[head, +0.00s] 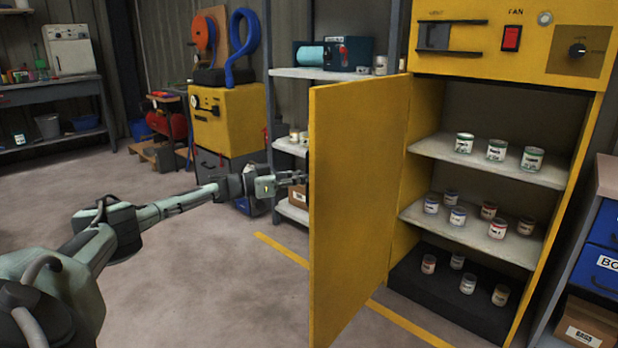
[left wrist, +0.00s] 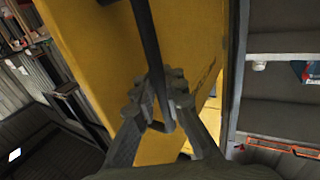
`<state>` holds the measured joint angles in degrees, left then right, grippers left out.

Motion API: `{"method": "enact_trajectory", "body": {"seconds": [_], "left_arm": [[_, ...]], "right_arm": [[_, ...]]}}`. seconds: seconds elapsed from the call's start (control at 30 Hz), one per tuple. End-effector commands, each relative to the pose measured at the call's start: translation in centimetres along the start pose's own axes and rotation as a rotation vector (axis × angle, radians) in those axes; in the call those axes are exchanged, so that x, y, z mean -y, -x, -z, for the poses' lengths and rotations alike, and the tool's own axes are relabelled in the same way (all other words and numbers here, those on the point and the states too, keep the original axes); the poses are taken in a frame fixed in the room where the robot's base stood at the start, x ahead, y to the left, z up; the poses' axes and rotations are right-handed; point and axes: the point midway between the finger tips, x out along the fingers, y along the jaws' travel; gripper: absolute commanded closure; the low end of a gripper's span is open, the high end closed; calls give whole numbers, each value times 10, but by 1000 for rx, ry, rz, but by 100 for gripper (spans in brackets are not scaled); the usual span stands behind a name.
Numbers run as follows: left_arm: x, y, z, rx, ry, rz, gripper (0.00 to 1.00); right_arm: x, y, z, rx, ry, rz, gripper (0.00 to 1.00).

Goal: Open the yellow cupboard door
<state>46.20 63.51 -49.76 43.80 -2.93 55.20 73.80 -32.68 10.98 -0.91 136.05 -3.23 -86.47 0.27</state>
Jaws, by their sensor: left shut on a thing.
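The yellow cupboard door (head: 355,200) stands wide open in the head view, swung out to the left of the cupboard. Its outer face fills the middle of the left wrist view (left wrist: 190,50). My left gripper (head: 298,178) is at the door's outer side, partly hidden behind its edge. In the left wrist view, its fingers (left wrist: 160,100) are shut on the dark bar handle (left wrist: 146,40). The yellow cupboard (head: 520,60) shows its open inside, with several cans on two shelves and on the dark floor. My right gripper is not in view.
A grey shelf rack (head: 270,100) stands behind the door, close to my left gripper. A yellow machine (head: 228,118) is farther left. Blue drawers (head: 605,245) stand right of the cupboard. The floor (head: 220,290) in front is clear.

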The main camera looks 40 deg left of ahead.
Motion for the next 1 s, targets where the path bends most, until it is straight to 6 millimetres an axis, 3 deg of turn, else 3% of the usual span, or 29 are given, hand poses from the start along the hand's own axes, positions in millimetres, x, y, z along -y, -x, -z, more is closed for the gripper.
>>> {"method": "enact_trajectory", "body": {"seconds": [0.03, 0.2, 0.23, 0.4, 0.77, 1.0], "left_arm": [[0, 4, -7, 16, 0, -2, 100], [0, 4, -7, 17, 0, -2, 100], [0, 4, -7, 17, 0, -1, 89], [0, 3, -5, 11, -1, -1, 68], [0, 6, -2, 5, 0, 1, 68], [1, 47, -3, 10, 0, 2, 68]], "right_arm": [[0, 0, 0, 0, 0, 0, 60], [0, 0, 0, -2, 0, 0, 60], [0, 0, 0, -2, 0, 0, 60], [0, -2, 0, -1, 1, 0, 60], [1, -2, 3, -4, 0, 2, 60], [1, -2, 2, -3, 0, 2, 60]]}}
